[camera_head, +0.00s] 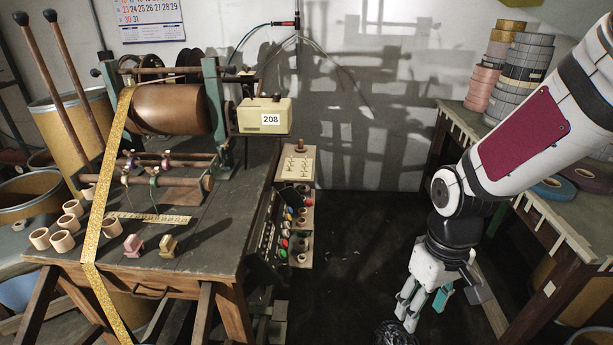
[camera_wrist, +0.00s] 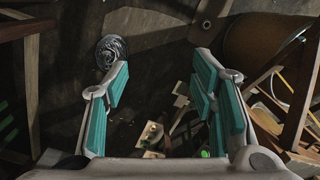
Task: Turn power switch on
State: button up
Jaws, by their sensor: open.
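A control panel (camera_head: 284,232) with several red, green and pale knobs or buttons is at the right side of the winding table. My gripper (camera_head: 424,297) hangs pointing down over the dark floor, well right of the panel. In the wrist view my gripper (camera_wrist: 160,78) is open, its teal-padded fingers wide apart with nothing between them.
The winding table (camera_head: 225,225) with its copper-coloured drum (camera_head: 172,108) stands at left. A second table (camera_head: 468,128) with stacked tape rolls (camera_head: 527,62) is at right, near my arm. Dark floor (camera_head: 350,250) lies clear between them. A shiny round thing (camera_wrist: 111,52) lies low near my gripper.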

jog(key=w+a+f+n+g+y+b, duration=0.1)
jog(key=w+a+f+y+b, duration=0.15)
jog(key=f, duration=0.45)
jog(key=w+a+f+y+b, duration=0.1)
jog(key=a+f+y+b, duration=0.15)
jog(key=f, duration=0.35)
jog(key=t+y+b, duration=0.7)
jog(key=y+b, duration=0.2)
send_near(286, 265)
jog(key=shift+m, duration=0.5)
jog(key=b+x, duration=0.2)
jog(key=x, duration=0.6)
jog(key=shift+w+b, duration=0.1)
jog(key=shift+b, duration=0.3)
jog(key=shift+c, duration=0.6)
jog(key=c, duration=1)
